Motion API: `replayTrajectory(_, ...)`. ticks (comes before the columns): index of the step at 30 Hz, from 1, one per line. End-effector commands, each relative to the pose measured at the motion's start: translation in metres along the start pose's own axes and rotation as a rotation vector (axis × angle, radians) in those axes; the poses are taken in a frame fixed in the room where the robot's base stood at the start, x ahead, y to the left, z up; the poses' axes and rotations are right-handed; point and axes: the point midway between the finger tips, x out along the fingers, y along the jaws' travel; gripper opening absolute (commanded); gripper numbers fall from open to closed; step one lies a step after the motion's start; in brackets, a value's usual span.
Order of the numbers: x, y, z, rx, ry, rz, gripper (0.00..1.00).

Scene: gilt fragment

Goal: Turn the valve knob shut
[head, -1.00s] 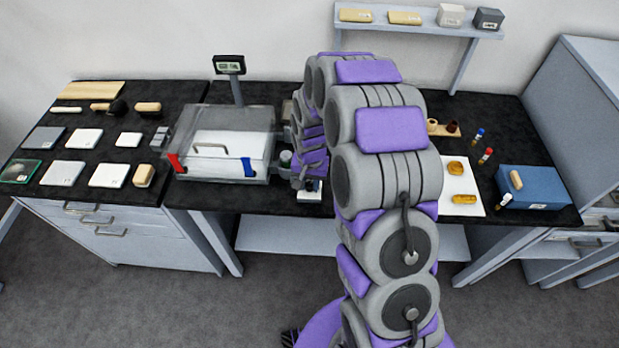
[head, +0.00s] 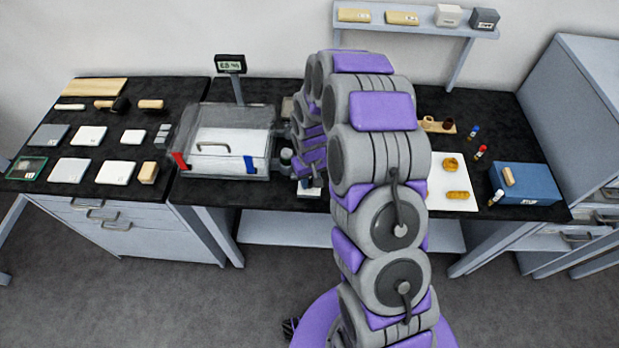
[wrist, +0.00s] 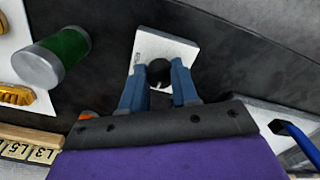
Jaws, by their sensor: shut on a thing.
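The valve knob (wrist: 158,74) is a small round black knob on a white square plate (wrist: 150,45) in the wrist view. My gripper (wrist: 157,68) has its two blue fingers on either side of the knob and is shut on it. A pale mark shows on the knob's near edge. In the head view my arm hides the knob and the fingers. Part of the white plate (head: 309,192) shows below the end of my arm, near the front edge of the black worktop.
A clear chamber (head: 225,135) with red and blue latches stands just left of my gripper. A green cylinder with a grey cap (wrist: 55,55) is at left in the wrist view. A white sheet (head: 451,178) with amber pieces and a blue box (head: 527,183) lie right of my arm.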

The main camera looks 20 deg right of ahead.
Motion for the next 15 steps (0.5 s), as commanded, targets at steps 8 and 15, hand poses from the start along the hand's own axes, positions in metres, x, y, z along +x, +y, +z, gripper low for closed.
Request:
replayTrajectory(8,-0.0009,0.0001,-0.0018,-0.006,0.006,0.001,0.00)
replayTrajectory(15,-0.0008,0.0001,-0.0014,-0.005,0.005,0.000,0.40)
